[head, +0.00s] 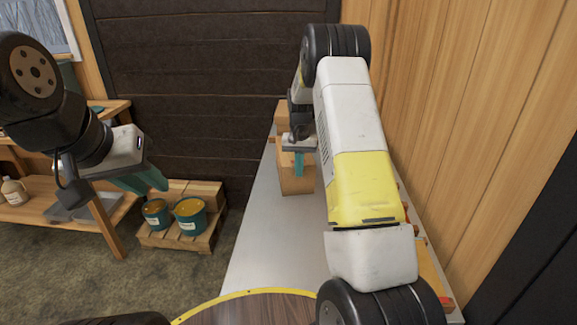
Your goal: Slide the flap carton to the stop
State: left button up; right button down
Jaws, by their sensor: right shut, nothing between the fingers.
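A brown carton (296,184) stands on the grey metal bench (262,235), in the middle of the head view. My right gripper (299,164) is shut and empty, its teal fingers pointing down at the carton's upper part. They overlap the carton in the picture; I cannot tell whether they touch it. The carton's flaps are hard to make out behind the gripper. Another brown box (283,114) shows farther back on the bench, partly hidden by my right arm. I cannot clearly identify the stop. My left gripper (155,182) hangs empty at the left, away from the bench; its finger gap is unclear.
A wood-plank wall (500,130) runs along the bench's right side, with orange and wooden parts (432,268) near the edge. Two teal buckets (190,217) stand on a pallet (180,240) on the floor. The near left bench surface is clear.

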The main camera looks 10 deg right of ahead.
jog(key=w+d, duration=0.1)
jog(key=w, duration=0.2)
jog(key=w+d, duration=0.1)
jog(key=w, duration=0.3)
jog(key=w+d, duration=0.1)
jog(key=w, duration=0.3)
jog(key=shift+w+d, duration=0.1)
jog(key=shift+w, duration=0.15)
jog(key=shift+s, duration=0.1)
